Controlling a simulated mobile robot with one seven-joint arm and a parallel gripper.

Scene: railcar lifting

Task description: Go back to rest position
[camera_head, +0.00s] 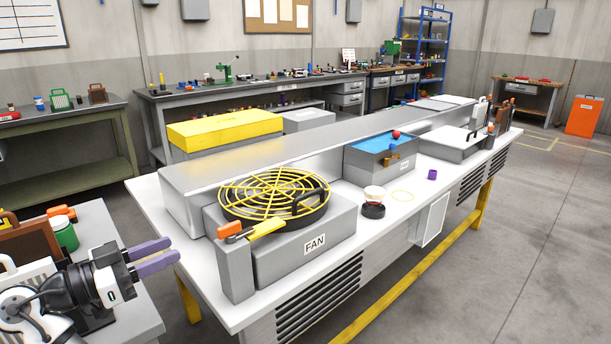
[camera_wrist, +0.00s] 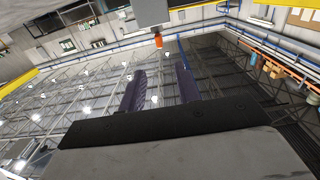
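My gripper (camera_head: 152,257) is at the lower left in the head view, with its purple fingers apart and nothing between them. It is left of the white workbench (camera_head: 150,205) and points toward it. In the wrist view my gripper (camera_wrist: 160,88) also shows two separated purple fingers and an empty gap, with the ceiling behind. The fan unit (camera_head: 310,262), a grey box labelled FAN, stands on the near end of the bench, apart from my gripper. Its round yellow grille (camera_head: 275,190) lies on top.
A lever with an orange grip (camera_head: 230,230) and yellow part stands beside the fan. A green container (camera_head: 65,234) is on the grey side table (camera_head: 125,290) near my arm. A blue-topped box (camera_head: 383,160) stands farther along the bench. Open floor (camera_head: 530,250) lies to the right.

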